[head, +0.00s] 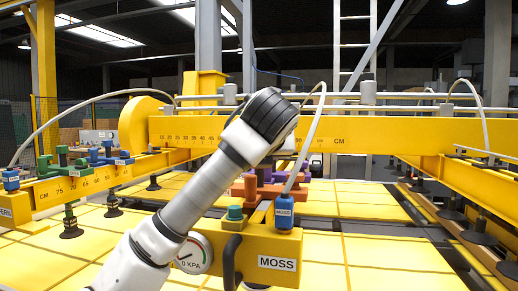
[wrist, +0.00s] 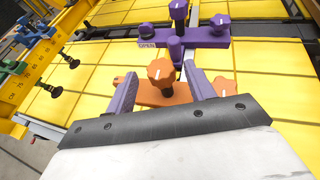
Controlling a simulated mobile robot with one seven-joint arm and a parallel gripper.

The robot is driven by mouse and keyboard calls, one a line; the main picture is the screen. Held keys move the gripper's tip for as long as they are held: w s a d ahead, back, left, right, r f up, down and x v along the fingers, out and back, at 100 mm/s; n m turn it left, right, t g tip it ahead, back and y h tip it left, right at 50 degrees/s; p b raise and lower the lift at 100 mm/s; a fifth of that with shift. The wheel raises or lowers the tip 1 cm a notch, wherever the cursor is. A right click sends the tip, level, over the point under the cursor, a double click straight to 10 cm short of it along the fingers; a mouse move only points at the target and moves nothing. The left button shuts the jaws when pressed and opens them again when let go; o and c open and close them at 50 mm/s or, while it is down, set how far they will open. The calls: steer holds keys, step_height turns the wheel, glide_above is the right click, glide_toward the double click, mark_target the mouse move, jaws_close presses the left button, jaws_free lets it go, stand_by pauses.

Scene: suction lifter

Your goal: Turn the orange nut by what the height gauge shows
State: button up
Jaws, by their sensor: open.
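In the wrist view, the orange nut (wrist: 161,73) is a lobed knob with a pale mark on its top. It sits on an orange block (wrist: 150,96) on the lifter. My gripper (wrist: 159,72) is open, with one finger on each side of the nut. I cannot tell whether either finger touches it. In the head view, part of the orange block (head: 240,189) shows beside my arm, which hides the gripper. A round dial (head: 194,254) reads "0 KPA". I cannot make out a height gauge reading.
A purple clamp (wrist: 205,43) with knobs and an "OPEN" label lies just beyond the nut. Green (head: 66,170) and blue (head: 108,153) clamps sit on the left beam, marked in CM. A yellow "MOSS" block (head: 262,245) with a blue fitting (head: 284,210) stands near my arm.

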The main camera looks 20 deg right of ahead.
steer(key=shift+p+x, duration=0.5)
steer(key=shift+x, duration=1.3)
steer(key=c, duration=1)
steer(key=shift+m+h, duration=0.4)
